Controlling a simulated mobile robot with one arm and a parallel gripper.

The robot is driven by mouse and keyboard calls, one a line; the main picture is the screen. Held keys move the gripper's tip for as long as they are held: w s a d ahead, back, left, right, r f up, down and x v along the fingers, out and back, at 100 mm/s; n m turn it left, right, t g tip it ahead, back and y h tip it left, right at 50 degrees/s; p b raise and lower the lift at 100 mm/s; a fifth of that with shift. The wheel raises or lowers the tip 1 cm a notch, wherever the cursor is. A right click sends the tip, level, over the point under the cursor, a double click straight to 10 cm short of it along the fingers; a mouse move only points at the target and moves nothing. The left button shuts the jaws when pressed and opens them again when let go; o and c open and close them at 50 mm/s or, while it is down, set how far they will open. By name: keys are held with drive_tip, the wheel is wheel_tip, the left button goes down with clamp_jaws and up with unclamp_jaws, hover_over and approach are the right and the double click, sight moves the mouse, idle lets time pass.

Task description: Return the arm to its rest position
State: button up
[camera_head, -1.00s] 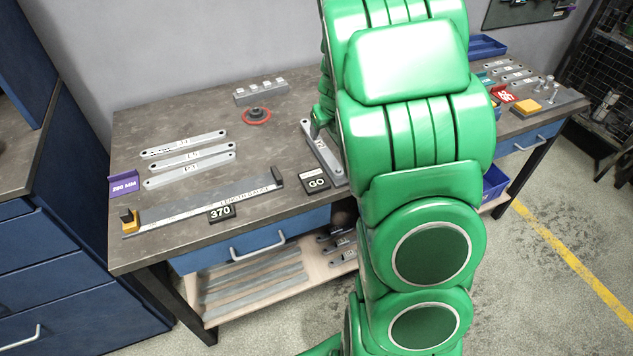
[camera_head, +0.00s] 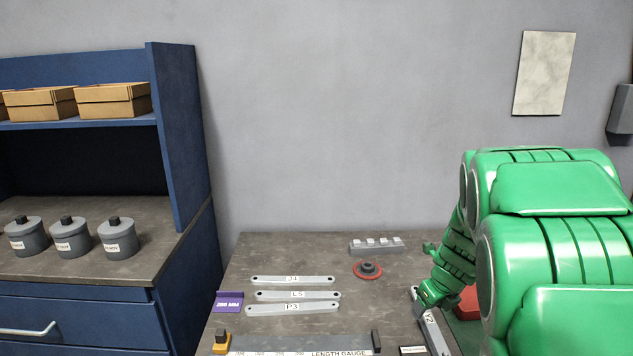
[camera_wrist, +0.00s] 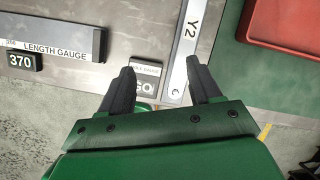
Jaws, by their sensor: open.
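My green arm fills the right of the head view, and my gripper is hidden behind it or at its far end there. In the wrist view my gripper (camera_wrist: 164,86) shows two dark fingers spread apart with nothing held between them. A grey bracket marked Y2 (camera_wrist: 182,55) lies under the gap, running up between the fingertips. It also shows in the head view (camera_head: 434,332), beside my arm. The GO block (camera_wrist: 144,80) lies just left of the bracket, partly covered by the left finger.
Brackets J4 (camera_head: 293,280), L5 (camera_head: 298,296) and P3 (camera_head: 292,309) lie on the bench by a purple label (camera_head: 229,301). The length gauge (camera_head: 300,345) is in front. A red-based round part (camera_head: 367,269) and a grey slotted block (camera_head: 377,245) stand behind. A blue cabinet (camera_head: 180,140) is left.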

drive_tip(key=s+a+r+n+g, duration=0.1)
drive_tip(key=s+a+r+n, duration=0.25)
drive_tip(key=s+n, duration=0.2)
drive_tip(key=s+a+r+n+g+y, duration=0.1)
drive_tip(key=s+a+r+n, duration=0.1)
drive_tip(key=s+a+n, duration=0.35)
drive_tip(key=s+a+r+n, duration=0.3)
drive_tip(key=s+n, duration=0.2)
drive_tip(key=s, duration=0.2)
drive_tip(key=s+a+n+g+h, duration=0.1)
drive_tip(key=s+n+g, duration=0.2)
drive_tip(key=s+n, duration=1.2)
drive_tip(key=s, duration=0.4)
drive_tip(key=shift+s+a+r+n+g+h, duration=0.3)
drive_tip(key=shift+s+r+g, duration=0.05)
drive_tip(key=shift+s+g, duration=0.05)
drive_tip(key=shift+o, duration=0.3)
